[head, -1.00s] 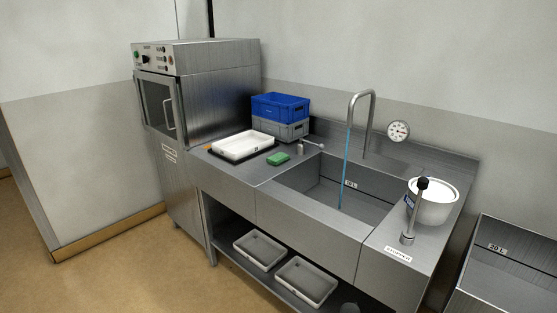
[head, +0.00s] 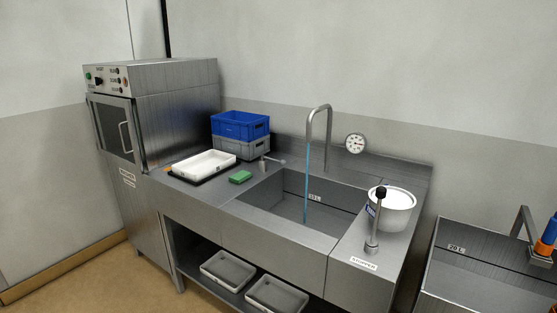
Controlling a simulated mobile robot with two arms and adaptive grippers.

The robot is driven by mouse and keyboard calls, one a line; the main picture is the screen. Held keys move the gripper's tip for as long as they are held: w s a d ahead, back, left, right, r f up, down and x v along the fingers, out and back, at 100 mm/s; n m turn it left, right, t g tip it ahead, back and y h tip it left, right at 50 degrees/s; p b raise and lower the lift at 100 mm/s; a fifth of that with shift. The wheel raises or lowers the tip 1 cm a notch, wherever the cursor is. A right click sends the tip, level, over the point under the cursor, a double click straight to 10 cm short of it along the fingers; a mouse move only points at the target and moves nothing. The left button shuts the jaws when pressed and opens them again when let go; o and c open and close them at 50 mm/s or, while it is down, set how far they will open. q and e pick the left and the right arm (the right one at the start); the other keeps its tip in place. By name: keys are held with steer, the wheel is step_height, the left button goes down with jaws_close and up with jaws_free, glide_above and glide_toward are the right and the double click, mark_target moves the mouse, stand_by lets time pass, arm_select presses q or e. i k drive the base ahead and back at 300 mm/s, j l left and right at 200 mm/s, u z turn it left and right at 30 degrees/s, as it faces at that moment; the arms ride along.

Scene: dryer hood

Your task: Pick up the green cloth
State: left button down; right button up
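The green cloth (head: 241,177) lies as a small flat block on the steel counter. It is between the white tray (head: 208,163) and the left edge of the sink (head: 290,205). Neither of my grippers shows in the head view.
A blue crate (head: 240,125) sits on a grey crate (head: 241,147) behind the cloth. A tap (head: 318,125) runs water into the sink. A stopper lever (head: 374,225) and white bucket (head: 396,210) stand at right. The dryer cabinet (head: 150,110) is at left. A second basin (head: 480,280) is at far right.

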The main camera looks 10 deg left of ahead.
mark_target(240, 176)
steer(key=i+j+z, duration=0.2)
steer(key=i+j, duration=0.35)
steer(key=i+j+z, duration=0.2)
steer(key=i+j, duration=0.25)
steer(key=j, duration=0.15)
